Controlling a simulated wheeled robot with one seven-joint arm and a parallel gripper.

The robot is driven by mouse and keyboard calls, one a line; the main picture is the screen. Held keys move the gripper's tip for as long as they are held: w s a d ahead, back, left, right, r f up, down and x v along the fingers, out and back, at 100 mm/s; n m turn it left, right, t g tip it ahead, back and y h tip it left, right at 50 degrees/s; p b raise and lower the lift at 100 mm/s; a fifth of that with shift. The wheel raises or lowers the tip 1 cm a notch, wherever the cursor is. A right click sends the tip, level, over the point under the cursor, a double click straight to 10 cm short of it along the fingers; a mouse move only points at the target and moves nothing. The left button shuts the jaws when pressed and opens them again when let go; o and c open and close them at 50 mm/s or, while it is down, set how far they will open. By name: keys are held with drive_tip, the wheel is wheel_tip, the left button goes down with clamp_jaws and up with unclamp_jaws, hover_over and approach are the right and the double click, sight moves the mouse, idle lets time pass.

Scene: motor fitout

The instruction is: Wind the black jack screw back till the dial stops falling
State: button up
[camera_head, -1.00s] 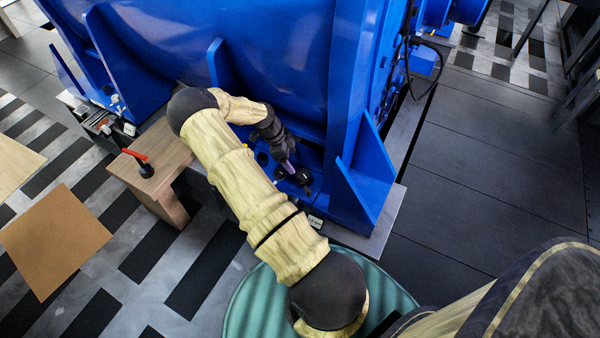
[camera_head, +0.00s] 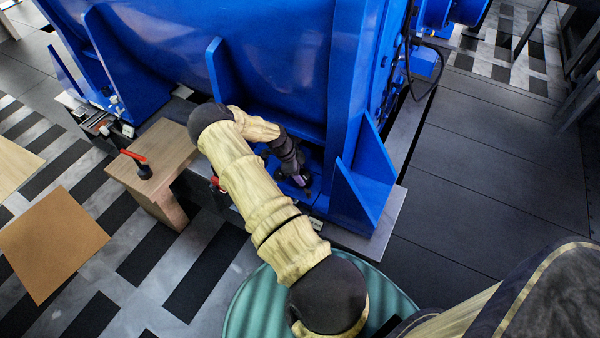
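My gripper (camera_head: 300,181) is low at the foot of the blue motor (camera_head: 275,80), just left of its right-hand gusset. Its fingers are small and dark here, and I cannot tell whether they are open or shut. Dark parts around the fingertips may be the black jack screw, but my wrist and hand hide most of it. A small pale-faced item (camera_head: 317,223) sits at the plate edge beside my forearm; it may be the dial, and no reading is legible.
A wooden bench (camera_head: 160,150) at left carries a black tool with a red handle (camera_head: 134,156). A small red part (camera_head: 216,184) shows beside my arm. A brown board (camera_head: 52,243) lies front left. Blue gussets (camera_head: 362,200) crowd my gripper; dark floor at right is clear.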

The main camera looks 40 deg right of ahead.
drive_tip(key=c, duration=0.3)
drive_tip(key=shift+n, duration=0.5)
drive_tip(key=n, duration=0.1)
drive_tip(key=n+t+p, duration=0.1)
drive_tip(key=shift+s+a+r+n+h, duration=0.1)
drive_tip(key=shift+s+n+h, duration=0.05)
drive_tip(key=shift+n+h, duration=0.15)
drive_tip(key=n+p, duration=0.1)
drive_tip(key=n+t, duration=0.1)
drive_tip(key=n, duration=0.1)
drive_tip(key=shift+s+n+p, duration=0.2)
drive_tip(key=shift+n+p, duration=0.1)
drive_tip(key=shift+p, duration=0.05)
drive_tip(key=n+t+p, duration=0.1)
drive_tip(key=n+t, duration=0.1)
drive_tip(key=n, duration=0.2)
drive_tip(key=shift+s, duration=0.2)
drive_tip(key=n, duration=0.2)
drive_tip(key=n+t+p, duration=0.1)
drive_tip(key=n, duration=0.1)
drive_tip(key=shift+n+t, duration=0.3)
